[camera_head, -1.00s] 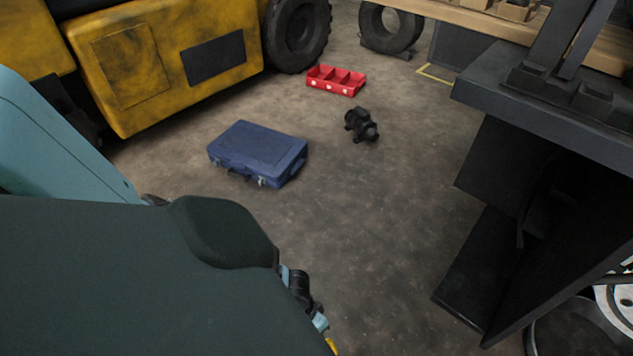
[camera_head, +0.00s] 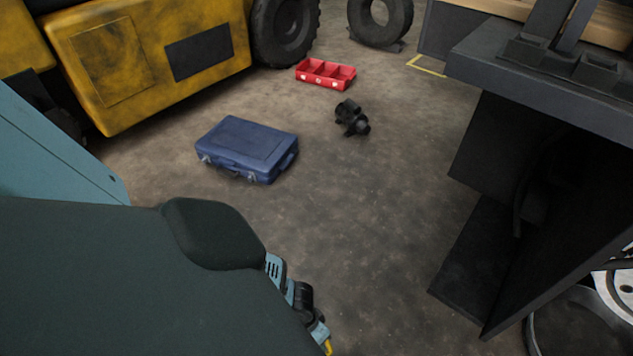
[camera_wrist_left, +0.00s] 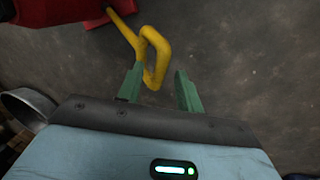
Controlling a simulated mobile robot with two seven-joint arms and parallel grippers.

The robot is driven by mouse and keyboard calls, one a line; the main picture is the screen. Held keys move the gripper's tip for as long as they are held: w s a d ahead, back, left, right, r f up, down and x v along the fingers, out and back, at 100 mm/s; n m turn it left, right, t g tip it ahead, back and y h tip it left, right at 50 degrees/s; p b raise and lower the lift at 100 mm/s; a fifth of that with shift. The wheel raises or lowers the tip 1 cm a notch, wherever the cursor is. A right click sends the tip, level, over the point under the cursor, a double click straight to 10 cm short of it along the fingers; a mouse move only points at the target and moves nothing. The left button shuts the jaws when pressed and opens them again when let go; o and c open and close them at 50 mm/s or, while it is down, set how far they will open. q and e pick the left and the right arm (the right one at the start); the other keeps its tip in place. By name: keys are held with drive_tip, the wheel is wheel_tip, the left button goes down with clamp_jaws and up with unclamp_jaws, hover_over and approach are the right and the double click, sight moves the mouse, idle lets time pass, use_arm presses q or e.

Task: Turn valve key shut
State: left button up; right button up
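The valve key is a yellow bent-bar handle (camera_wrist_left: 162,50) in the left wrist view, running from a red body (camera_wrist_left: 60,10) at the top left. My left gripper (camera_wrist_left: 159,90) has its two green fingers apart. The lower end of the yellow loop lies between the fingertips in the picture, close to the left finger; I cannot tell whether they touch. In the head view my left arm hides most of this area, with only a small yellow bit (camera_head: 328,347) showing at the bottom edge. My right gripper is in neither view.
A blue case (camera_head: 247,148), a red tray (camera_head: 325,74) and a black part (camera_head: 351,118) lie on the floor. A yellow forklift body (camera_head: 140,60) stands at left, a dark metal structure (camera_head: 540,90) at right. A metal bowl-like rim (camera_wrist_left: 28,104) is left of my gripper.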

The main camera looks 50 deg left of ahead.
use_arm(q)
drive_tip(key=shift+d+f, duration=0.1)
drive_tip(key=shift+f, duration=0.25)
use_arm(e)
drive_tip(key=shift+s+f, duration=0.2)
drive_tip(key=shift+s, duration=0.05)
use_arm(q)
drive_tip(key=shift+c, duration=0.5)
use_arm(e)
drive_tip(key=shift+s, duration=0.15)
use_arm(q)
clamp_jaws()
drive_tip(key=shift+s+m+t, duration=0.15)
drive_tip(key=shift+m+t, duration=0.35)
drive_tip(key=shift+m, duration=0.1)
drive_tip(key=shift+m+t+p, duration=0.35)
drive_tip(key=shift+m+t, duration=0.05)
drive_tip(key=shift+m, duration=0.1)
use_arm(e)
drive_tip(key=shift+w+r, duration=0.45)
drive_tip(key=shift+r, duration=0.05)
use_arm(q)
unclamp_jaws()
drive_tip(key=shift+o, duration=0.5)
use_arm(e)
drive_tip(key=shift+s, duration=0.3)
